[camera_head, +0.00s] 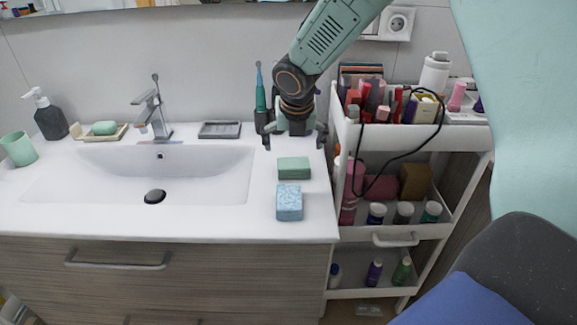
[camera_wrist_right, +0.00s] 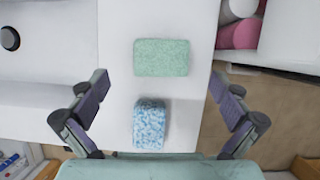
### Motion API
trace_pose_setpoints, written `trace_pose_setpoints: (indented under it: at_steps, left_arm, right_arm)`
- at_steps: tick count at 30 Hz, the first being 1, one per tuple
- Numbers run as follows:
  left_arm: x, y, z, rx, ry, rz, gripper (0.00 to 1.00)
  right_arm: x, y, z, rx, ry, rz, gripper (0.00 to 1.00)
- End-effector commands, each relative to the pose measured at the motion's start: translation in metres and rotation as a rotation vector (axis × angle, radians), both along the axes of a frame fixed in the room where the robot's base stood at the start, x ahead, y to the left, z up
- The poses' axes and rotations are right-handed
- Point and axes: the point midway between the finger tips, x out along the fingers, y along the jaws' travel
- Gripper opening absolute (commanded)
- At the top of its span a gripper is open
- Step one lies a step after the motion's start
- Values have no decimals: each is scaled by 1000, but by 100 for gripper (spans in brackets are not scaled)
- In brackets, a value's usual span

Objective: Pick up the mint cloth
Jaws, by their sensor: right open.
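The mint cloth (camera_head: 293,168) is a small folded green block lying flat on the white counter, right of the sink. In the right wrist view the mint cloth (camera_wrist_right: 161,57) lies ahead of and between the fingers, apart from them. My right gripper (camera_head: 295,138) is open and empty above the counter, behind the mint cloth in the head view. Its two spread fingers also show in the right wrist view (camera_wrist_right: 165,112). A blue patterned cloth (camera_head: 289,202) lies just in front of the mint one; it also shows in the wrist view (camera_wrist_right: 150,122). My left gripper is not in view.
A white cart (camera_head: 400,222) with bottles and cosmetics stands close to the counter's right edge. The sink (camera_head: 215,180) lies left of the cloths. A grey tray (camera_head: 219,130) and a teal toothbrush (camera_head: 260,90) are near my right gripper.

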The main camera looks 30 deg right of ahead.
Motion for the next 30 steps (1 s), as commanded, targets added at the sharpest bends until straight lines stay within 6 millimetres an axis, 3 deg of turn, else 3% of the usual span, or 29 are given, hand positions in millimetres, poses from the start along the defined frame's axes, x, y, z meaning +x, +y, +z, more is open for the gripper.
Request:
trace_pose_setpoints:
  at_steps: [18,27,30]
  left_arm:
    - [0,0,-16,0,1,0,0]
    - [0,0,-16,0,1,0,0]
    - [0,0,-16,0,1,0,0]
  right_arm:
    - [18,-16,-70,0,2,-1,100]
    - [22,-15,-73,0,1,0,100]
    - [23,-15,-73,0,1,1,92]
